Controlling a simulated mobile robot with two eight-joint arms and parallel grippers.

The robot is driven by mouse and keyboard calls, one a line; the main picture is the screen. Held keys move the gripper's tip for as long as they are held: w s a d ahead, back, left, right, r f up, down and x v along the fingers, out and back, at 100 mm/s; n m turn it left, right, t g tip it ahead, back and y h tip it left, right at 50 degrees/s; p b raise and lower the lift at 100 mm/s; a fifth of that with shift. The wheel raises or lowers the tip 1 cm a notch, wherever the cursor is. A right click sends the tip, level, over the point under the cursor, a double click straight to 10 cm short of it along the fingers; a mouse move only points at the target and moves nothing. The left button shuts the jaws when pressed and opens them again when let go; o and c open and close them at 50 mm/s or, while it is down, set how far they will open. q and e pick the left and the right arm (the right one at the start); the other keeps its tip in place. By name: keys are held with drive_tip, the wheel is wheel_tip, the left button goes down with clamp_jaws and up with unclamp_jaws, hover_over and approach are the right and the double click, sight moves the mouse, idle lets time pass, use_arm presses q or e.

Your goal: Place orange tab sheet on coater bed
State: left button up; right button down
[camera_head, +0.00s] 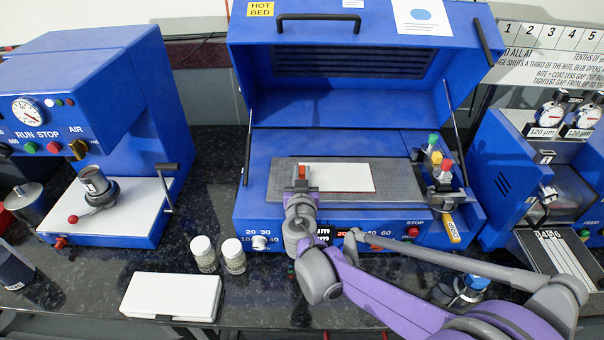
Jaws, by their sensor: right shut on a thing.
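The white sheet (345,178) with an orange-red tab (303,171) at its left end lies flat over the dark grey coater bed (401,182) of the blue hot-bed machine. Bare bed shows on its right and along its edges. My right gripper (301,185) is at the sheet's left end, shut on the tab end. The gripper hides part of that end. I cannot tell whether the whole sheet touches the bed. My left gripper is not in view.
The machine's blue lid (350,60) stands open behind the bed. Colored-capped tools (440,172) stand at the bed's right. Two small jars (233,256) and a white case (172,296) are on the dark counter in front. Blue machines stand at both sides.

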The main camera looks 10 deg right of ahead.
drive_tip(key=shift+f, duration=0.1)
drive_tip(key=c, duration=0.8)
unclamp_jaws()
drive_tip(key=shift+s, duration=0.1)
drive_tip(key=v, duration=1.1)
drive_tip(key=shift+s+a, duration=0.15)
drive_tip(key=shift+s, duration=0.2)
